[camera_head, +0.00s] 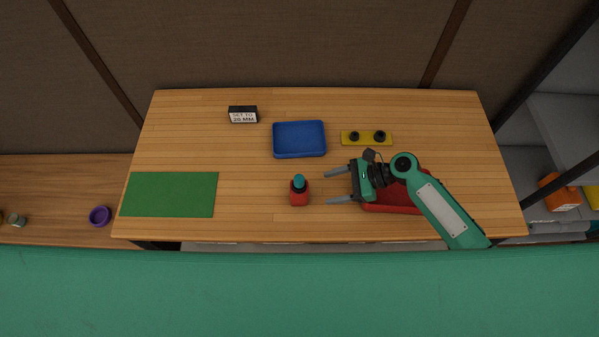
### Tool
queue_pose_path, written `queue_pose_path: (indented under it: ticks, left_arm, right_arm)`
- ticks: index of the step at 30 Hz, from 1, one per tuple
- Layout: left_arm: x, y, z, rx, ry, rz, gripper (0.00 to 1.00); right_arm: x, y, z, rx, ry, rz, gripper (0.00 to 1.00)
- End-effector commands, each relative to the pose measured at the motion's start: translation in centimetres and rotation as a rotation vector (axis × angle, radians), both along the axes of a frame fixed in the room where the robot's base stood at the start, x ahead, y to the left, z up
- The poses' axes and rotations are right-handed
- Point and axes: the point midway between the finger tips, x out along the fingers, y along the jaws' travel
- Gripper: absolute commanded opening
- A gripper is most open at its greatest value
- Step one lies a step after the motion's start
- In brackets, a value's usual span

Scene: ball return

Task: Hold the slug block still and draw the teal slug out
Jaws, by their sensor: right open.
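The slug block (299,198) is a small red block standing on the wooden table, near the middle of its front half. The teal slug (299,181) sits in its top and sticks up out of it. My right gripper (332,187) is open and empty just to the right of the block, with its two fingers pointing left towards it. The fingertips are apart from the block. My left gripper is not in view.
A red tray (392,209) lies partly hidden under my right arm.

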Motion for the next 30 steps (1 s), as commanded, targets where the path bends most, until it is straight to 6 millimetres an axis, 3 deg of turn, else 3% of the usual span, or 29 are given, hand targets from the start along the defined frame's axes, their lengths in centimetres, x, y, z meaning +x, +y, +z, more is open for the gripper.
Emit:
queue_pose_path:
  ticks: [8, 17, 24, 30]
  left_arm:
    - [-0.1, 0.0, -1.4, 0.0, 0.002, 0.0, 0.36]
    - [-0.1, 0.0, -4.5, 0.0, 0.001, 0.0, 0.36]
    - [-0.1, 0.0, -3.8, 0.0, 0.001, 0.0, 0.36]
    - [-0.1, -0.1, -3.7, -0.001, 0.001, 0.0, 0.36]
  right_arm:
    - [0.3, 1.3, -1.1, 0.01, 0.026, -0.015, 0.64]
    - [0.2, 5.1, -3.3, 0.009, 0.023, -0.014, 0.64]
    - [0.2, 7.6, -4.1, 0.008, 0.025, -0.016, 0.64]
    - [0.2, 8.6, -4.7, 0.007, 0.023, -0.015, 0.64]
